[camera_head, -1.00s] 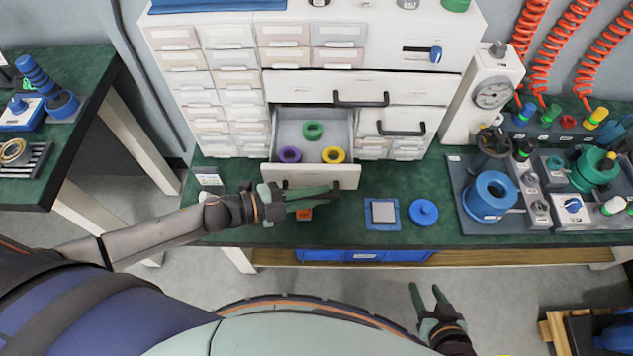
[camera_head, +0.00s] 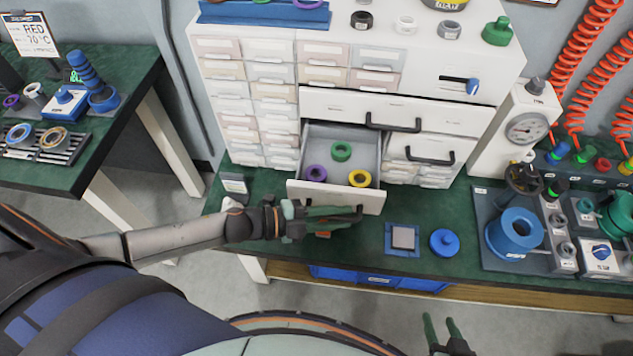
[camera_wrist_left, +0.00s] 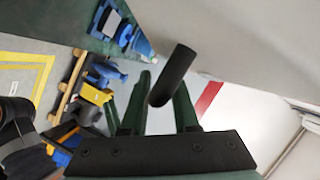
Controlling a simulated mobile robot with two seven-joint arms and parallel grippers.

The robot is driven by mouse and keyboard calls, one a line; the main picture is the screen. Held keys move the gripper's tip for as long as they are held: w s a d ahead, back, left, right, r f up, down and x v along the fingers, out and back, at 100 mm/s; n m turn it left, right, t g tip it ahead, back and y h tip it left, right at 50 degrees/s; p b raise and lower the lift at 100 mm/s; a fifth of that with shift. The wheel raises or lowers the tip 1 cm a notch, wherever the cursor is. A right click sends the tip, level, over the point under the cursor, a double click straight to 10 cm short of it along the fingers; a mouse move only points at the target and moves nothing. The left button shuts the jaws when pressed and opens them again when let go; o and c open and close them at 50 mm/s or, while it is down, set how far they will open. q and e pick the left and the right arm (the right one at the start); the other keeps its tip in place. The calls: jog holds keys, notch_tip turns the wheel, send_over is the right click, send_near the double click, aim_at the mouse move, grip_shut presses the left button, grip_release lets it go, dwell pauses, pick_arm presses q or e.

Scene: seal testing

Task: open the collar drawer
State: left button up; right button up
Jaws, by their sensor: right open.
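The collar drawer (camera_head: 335,197) stands pulled out of the white cabinet. Inside it lie a green collar (camera_head: 341,151), a purple collar (camera_head: 316,173) and a yellow collar (camera_head: 359,178). My left gripper (camera_head: 345,221) is at the lower front of this drawer. In the left wrist view its two green fingers (camera_wrist_left: 158,100) lie on either side of the black drawer handle (camera_wrist_left: 174,72), which fills the gap between them. Contact with each finger is hard to see. My right gripper (camera_head: 442,328) is open and empty at the bottom edge of the head view, partly cut off.
Two shut drawers with black handles (camera_head: 393,122) flank the open one above and to the right. On the green bench (camera_head: 290,253) are a grey pad on a blue plate (camera_head: 403,238), a blue knob (camera_head: 444,242) and a blue ring fixture (camera_head: 514,230).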

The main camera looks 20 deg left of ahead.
pick_arm(q)
jog(key=v, duration=1.2)
jog(key=shift+s+a, duration=0.15)
jog(key=shift+a, duration=0.15)
jog(key=s+d+f+n+y+p, duration=0.3)
jog(key=f+n+y, duration=0.5)
jog(key=n, duration=1.2)
jog(key=shift+s+d+f+y, duration=0.2)
jog(key=shift+d+y, duration=0.3)
jog(key=shift+y, duration=0.6)
dwell(3.4)
